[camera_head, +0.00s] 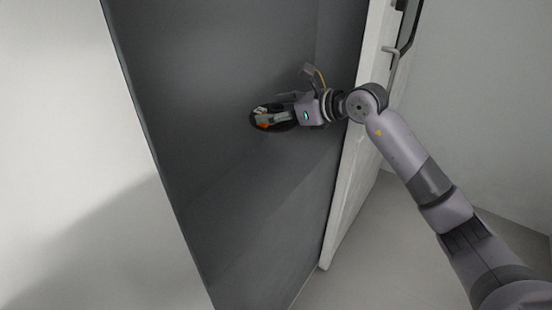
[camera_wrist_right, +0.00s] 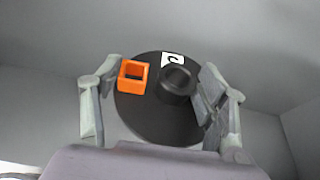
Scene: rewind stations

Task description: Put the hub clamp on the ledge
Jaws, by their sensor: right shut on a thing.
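The hub clamp (camera_wrist_right: 158,122) is a dark round disc with an orange square frame, a raised black ring and a small white label with a black mark. In the head view the hub clamp (camera_head: 286,125) shows as a dark oval with orange and white spots. My right gripper (camera_head: 272,117) is shut on it, with one grey finger on each side in the wrist view. The hub clamp is inside a dark grey recess. A grey surface (camera_head: 238,205) below it may be the ledge; I cannot tell whether they touch. My left gripper is not in view.
A dark grey wall (camera_head: 200,60) is behind and left of the gripper. A white door-like panel (camera_head: 345,205) with a handle (camera_head: 391,65) stands at the right edge of the recess, close to my right arm. A pale wall (camera_head: 60,110) fills the left.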

